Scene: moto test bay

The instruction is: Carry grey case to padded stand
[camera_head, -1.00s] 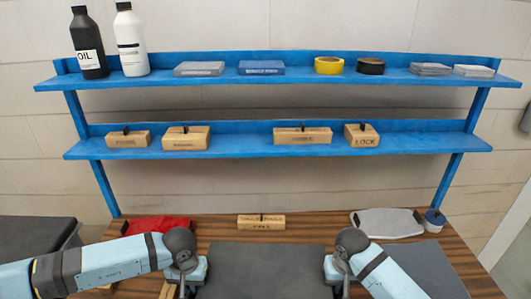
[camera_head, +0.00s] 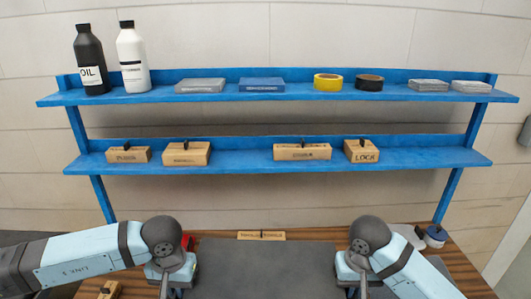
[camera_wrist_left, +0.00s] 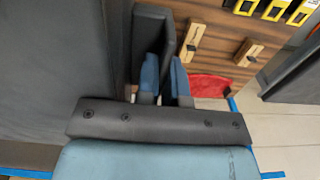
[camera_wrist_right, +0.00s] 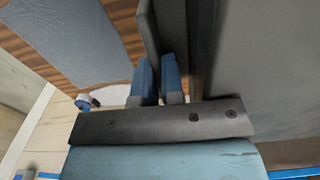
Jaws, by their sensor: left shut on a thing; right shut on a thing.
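The grey case (camera_head: 265,268) is a broad dark grey slab at the bottom centre of the head view, between my two grippers. My left gripper (camera_head: 172,284) is at its left side. In the left wrist view its blue fingers (camera_wrist_left: 165,80) are closed on a dark upright part of the case (camera_wrist_left: 60,70). My right gripper (camera_head: 360,286) is at its right side. In the right wrist view its fingers (camera_wrist_right: 158,80) are closed on a similar part of the case (camera_wrist_right: 265,60). The case's near edge is out of the head view. I cannot single out the padded stand with certainty.
A wooden bench (camera_head: 455,262) lies beyond and below the case. A blue two-level shelf (camera_head: 400,98) above it holds bottles, tapes and labelled wooden blocks.

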